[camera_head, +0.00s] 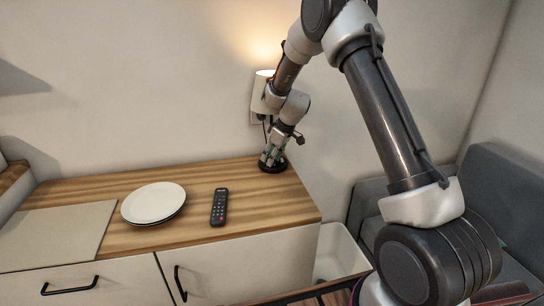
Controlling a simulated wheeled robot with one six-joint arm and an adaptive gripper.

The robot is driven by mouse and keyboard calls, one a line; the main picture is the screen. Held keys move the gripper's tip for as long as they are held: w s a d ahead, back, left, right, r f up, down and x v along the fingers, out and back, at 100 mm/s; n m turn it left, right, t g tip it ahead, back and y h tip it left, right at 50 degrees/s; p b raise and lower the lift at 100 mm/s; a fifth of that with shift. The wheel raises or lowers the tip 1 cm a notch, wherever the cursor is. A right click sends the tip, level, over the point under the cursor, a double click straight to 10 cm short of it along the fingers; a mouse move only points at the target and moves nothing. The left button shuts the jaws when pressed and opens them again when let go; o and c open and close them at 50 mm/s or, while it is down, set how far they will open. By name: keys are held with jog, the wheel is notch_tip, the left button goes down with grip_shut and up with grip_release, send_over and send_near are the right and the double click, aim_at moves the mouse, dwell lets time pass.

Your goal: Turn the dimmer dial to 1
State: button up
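A round black piece (279,167) sits on the wooden counter at its back right corner; it may be the dimmer dial, but no marks or numbers on it can be read. My gripper (271,157) points down right over it, with its fingers at or just above it. Whether they touch or grip it is too small to tell. The fingers partly hide the piece. A wall lamp (259,94) with a pale shade glows upward on the wall behind my arm, which partly covers it.
A black remote (219,207) and stacked white plates (153,203) lie on the counter (275,205), left of my gripper. A white bin (340,254) stands beside the counter's right edge. A grey sofa (503,185) is at the right.

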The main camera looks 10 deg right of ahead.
jog(key=v, duration=0.3)
jog(key=s+d, duration=0.8)
jog(key=shift+s, duration=0.35)
jog(key=shift+d, duration=0.15)
